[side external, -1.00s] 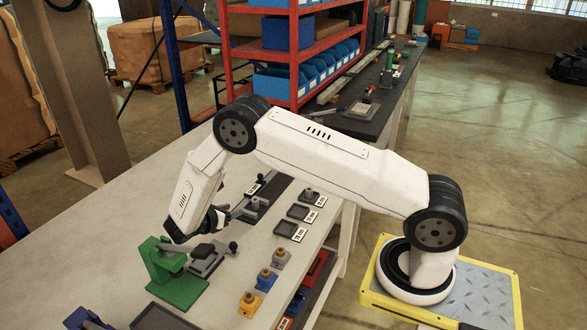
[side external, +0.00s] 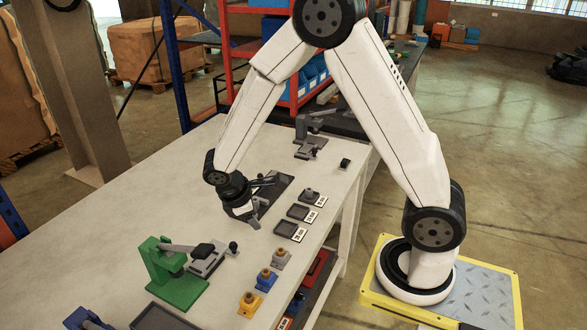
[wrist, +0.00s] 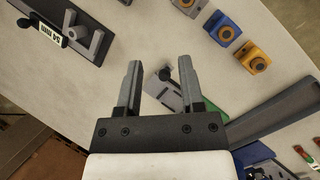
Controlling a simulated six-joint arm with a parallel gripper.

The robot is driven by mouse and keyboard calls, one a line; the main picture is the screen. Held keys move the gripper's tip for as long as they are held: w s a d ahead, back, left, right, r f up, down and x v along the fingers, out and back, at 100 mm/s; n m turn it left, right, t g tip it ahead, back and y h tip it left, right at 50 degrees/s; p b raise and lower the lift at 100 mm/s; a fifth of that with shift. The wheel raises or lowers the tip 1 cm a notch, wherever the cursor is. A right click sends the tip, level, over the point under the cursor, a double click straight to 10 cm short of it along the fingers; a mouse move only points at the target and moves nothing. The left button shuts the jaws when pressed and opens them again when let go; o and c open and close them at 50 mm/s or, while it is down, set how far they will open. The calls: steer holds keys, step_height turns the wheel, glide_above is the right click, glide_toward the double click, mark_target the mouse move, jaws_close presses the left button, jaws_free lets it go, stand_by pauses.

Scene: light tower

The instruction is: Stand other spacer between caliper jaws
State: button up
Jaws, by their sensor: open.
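The caliper (side external: 277,188) is a long dark base with grey jaws, lying on the table and partly hidden behind my gripper in the side view. In the wrist view the caliper (wrist: 88,45) is at the upper left, with a "54 mm" label and grey jaw parts; I cannot tell whether a spacer is between them. A small grey piece (side external: 309,192), possibly a spacer, sits on the farthest of several labelled trays. My gripper (side external: 257,224) is above the table beside the caliper, pointing down. In the wrist view my gripper (wrist: 160,65) is open, with no object held between its fingers.
Grey (side external: 281,258), blue (side external: 266,279) and orange (side external: 249,303) knobbed blocks line the table's right edge. Two trays (side external: 285,230) (side external: 299,212) look empty. A green press (side external: 177,285) stands at front left, a grey fixture (side external: 311,145) farther back. The left tabletop is clear.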

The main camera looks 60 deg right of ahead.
steer(key=s+a+r+m+t+y, duration=0.4)
steer(key=s+r+m, duration=0.1)
steer(key=s+m, duration=0.3)
steer(key=shift+r, duration=0.15)
